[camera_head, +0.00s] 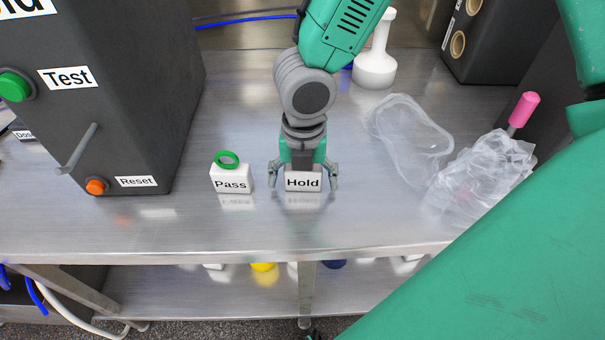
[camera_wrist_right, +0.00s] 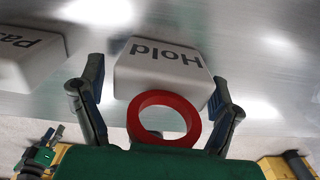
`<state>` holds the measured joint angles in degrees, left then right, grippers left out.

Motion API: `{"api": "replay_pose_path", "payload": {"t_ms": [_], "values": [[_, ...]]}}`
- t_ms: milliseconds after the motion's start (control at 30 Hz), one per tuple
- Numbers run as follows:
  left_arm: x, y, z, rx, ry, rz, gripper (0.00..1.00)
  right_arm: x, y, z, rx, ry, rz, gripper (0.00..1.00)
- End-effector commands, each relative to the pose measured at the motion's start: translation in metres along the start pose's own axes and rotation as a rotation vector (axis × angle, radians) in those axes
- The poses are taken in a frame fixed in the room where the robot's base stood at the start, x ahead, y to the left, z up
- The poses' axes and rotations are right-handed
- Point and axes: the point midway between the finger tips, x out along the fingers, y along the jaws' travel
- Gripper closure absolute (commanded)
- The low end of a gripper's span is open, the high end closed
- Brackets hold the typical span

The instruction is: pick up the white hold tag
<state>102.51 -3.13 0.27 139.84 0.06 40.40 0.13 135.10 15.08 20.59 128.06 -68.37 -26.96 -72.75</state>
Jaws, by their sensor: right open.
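The white hold tag (camera_head: 303,183) is a small block with a black "Hold" label, standing upright on the metal table. In the right wrist view, the hold tag (camera_wrist_right: 160,72) has a red ring (camera_wrist_right: 164,117) at its near end, towards the palm. The ring is hidden in the head view. My right gripper (camera_head: 302,184) is open and reaches down over the hold tag, one finger on each side. In the right wrist view, the fingers look apart from the block's sides. My left gripper is not in view.
A white pass tag (camera_head: 231,180) with a green ring (camera_head: 227,159) stands just left of the hold tag. A dark box (camera_head: 130,120) with buttons and a lever is farther left. Clear plastic bags (camera_head: 480,175) lie at the right. The table's front edge is near.

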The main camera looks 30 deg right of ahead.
Motion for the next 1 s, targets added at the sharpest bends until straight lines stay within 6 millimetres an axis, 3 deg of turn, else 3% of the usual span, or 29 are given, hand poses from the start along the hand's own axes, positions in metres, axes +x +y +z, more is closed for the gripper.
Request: {"api": "replay_pose_path", "payload": {"t_ms": [33,67,200,567,667,1000], "values": [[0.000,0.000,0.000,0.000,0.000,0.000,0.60,0.000,0.000,0.000,0.000,0.001,0.000,0.16],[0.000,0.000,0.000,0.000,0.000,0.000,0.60,0.000,0.000,0.000,0.001,0.001,0.000,0.23],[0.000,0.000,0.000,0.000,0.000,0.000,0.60,0.000,0.000,0.000,0.001,0.001,0.000,0.69],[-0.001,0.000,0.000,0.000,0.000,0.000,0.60,-0.003,0.000,0.001,0.002,0.001,0.000,0.70],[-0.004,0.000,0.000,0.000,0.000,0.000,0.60,-0.014,0.001,0.001,0.003,0.000,0.003,0.70],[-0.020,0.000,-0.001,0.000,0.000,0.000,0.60,-0.081,0.000,0.000,0.003,0.000,0.003,0.70]]}}
